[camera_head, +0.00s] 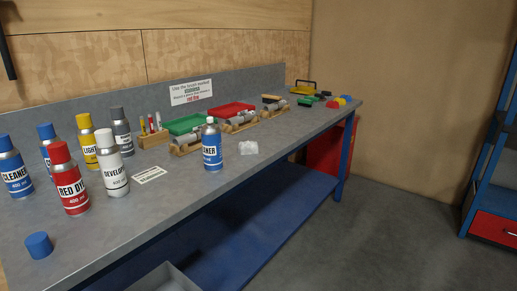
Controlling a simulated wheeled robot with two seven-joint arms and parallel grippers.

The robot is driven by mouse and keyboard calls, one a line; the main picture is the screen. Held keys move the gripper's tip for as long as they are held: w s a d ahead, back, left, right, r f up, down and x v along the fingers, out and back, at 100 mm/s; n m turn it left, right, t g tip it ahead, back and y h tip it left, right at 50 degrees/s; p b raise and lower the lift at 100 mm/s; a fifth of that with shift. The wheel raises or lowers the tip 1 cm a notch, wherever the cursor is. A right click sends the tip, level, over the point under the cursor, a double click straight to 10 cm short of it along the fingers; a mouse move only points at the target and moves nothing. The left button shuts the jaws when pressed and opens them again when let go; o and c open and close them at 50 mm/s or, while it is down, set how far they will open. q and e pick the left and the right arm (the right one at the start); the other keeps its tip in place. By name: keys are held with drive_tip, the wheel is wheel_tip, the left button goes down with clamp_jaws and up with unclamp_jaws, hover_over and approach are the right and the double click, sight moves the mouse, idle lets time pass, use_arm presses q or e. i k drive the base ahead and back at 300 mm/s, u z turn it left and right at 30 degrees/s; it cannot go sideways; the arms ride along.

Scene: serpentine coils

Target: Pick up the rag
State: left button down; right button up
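A small crumpled white cloth, which looks like the rag (248,147), lies on the grey workbench (215,196) near its front edge. It is just right of a blue spray can labelled CLEANER (212,150), with a small gap between them. Neither of my grippers shows in the head view.
Several spray cans stand at the left, including a red one (69,185) and a white one (112,170). A blue cap (39,245) lies near the front edge. Green (187,123) and red (232,110) trays sit behind the rag. Floor at the right is clear.

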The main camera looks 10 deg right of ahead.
sight(247, 148)
drive_tip(key=z, duration=1.3)
drive_tip(key=i, duration=2.4)
drive_tip(key=u, duration=3.1)
